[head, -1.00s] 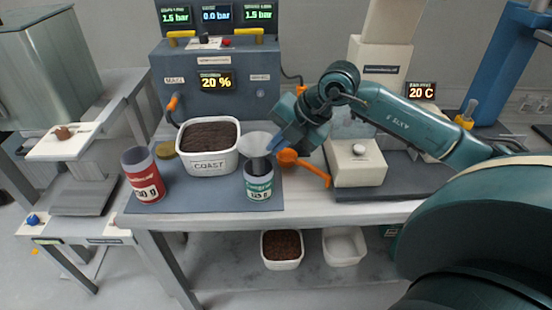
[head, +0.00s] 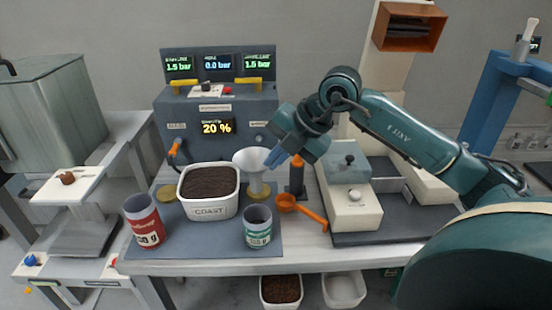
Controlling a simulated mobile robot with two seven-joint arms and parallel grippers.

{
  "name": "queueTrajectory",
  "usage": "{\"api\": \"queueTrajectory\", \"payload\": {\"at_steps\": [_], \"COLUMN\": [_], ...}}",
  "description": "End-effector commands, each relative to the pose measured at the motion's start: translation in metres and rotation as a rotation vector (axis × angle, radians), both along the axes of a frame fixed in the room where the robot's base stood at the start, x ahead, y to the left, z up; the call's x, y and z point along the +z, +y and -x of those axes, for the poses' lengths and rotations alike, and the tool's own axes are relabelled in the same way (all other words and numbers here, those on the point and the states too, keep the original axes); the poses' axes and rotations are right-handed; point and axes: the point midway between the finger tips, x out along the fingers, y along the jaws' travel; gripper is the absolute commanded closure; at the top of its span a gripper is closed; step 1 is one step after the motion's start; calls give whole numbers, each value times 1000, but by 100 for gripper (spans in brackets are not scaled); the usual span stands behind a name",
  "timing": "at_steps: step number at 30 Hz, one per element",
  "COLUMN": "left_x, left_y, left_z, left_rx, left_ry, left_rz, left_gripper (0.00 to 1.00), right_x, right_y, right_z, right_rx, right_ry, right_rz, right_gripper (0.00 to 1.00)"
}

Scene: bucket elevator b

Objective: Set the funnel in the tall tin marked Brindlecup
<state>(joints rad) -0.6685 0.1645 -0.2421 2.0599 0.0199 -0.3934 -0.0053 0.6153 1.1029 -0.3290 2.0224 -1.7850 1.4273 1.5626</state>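The pale grey funnel (head: 250,160) is held upright by its right rim in my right gripper (head: 273,157), whose blue fingers look shut on it. Its spout shows above and behind the green-labelled tin (head: 258,230), clear of that tin's open mouth. The taller red-labelled tin (head: 146,224) stands open at the left of the mat. The names on both labels are too small to read surely. My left gripper is not in view.
A white tub marked COAST (head: 211,208), full of dark grounds, stands between the tins. An orange scoop (head: 300,208) lies right of the green tin. Brass lids (head: 168,193) lie on the mat (head: 190,248). A grey console (head: 215,122) stands behind, a scale (head: 352,205) at right.

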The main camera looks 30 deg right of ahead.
Motion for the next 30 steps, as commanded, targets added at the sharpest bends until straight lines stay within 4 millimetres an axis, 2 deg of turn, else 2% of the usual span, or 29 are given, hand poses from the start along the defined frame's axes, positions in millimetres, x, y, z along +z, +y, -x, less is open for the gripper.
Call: {"api": "queueTrajectory", "payload": {"at_steps": [1,18,30], "left_x": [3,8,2], "left_y": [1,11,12], "left_z": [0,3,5], "left_rx": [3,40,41], "left_ry": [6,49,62], "left_rz": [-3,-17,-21], "left_gripper": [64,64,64], "right_x": [6,39,40], "right_y": [0,0,0], "right_z": [0,0,0], "right_rx": [-1,0,0], "right_ry": [-1,-1,-1], "right_rz": [0,-1,-1], "right_gripper": [100,100,100]}}
